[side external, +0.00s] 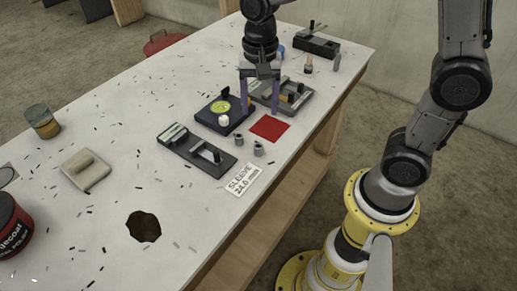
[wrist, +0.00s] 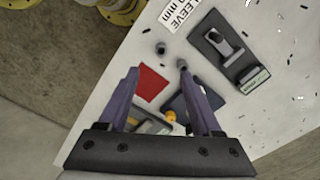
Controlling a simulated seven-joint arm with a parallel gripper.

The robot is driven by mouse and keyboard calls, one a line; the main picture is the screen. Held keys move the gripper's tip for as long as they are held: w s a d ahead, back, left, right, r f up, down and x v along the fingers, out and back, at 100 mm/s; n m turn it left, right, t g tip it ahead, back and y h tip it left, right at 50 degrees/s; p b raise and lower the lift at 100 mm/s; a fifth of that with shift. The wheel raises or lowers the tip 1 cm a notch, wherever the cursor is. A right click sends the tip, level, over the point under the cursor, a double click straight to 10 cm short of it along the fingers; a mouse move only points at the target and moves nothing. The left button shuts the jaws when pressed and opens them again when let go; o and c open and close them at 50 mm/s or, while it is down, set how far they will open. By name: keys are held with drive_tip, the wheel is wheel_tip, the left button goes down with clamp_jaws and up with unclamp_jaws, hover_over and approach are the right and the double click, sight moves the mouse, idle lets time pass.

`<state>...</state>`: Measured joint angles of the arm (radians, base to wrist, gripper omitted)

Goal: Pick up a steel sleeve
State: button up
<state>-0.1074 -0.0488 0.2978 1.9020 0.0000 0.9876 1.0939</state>
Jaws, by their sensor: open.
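Two small grey steel sleeves stand on the white table in the side view, one at the left (side external: 239,139) and one at the right (side external: 258,148), close together. In the wrist view they show as small grey cylinders, one (wrist: 161,48) beyond the fingers and one (wrist: 182,64) near the right fingertip. My gripper (side external: 259,108) points down with its purple fingers apart and nothing between them. In the wrist view the open gripper (wrist: 159,75) frames a red square. It is behind the sleeves in the side view, apart from them.
The red square (side external: 269,128) lies flat beside the sleeves. A dark device with a green dial (side external: 220,107) and black gauge fixtures (side external: 197,150) (side external: 300,97) stand around. A label reading "SLEEVE 24.0 mm" (side external: 240,180) lies in front.

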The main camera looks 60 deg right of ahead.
hover_over(258, 145)
drive_tip(key=f, duration=0.8)
drive_tip(key=shift+s+a, duration=0.1)
drive_tip(key=shift+s, duration=0.25)
drive_tip(key=shift+w+f, duration=0.2)
drive_tip(key=shift+f, duration=2.65)
clamp_jaws()
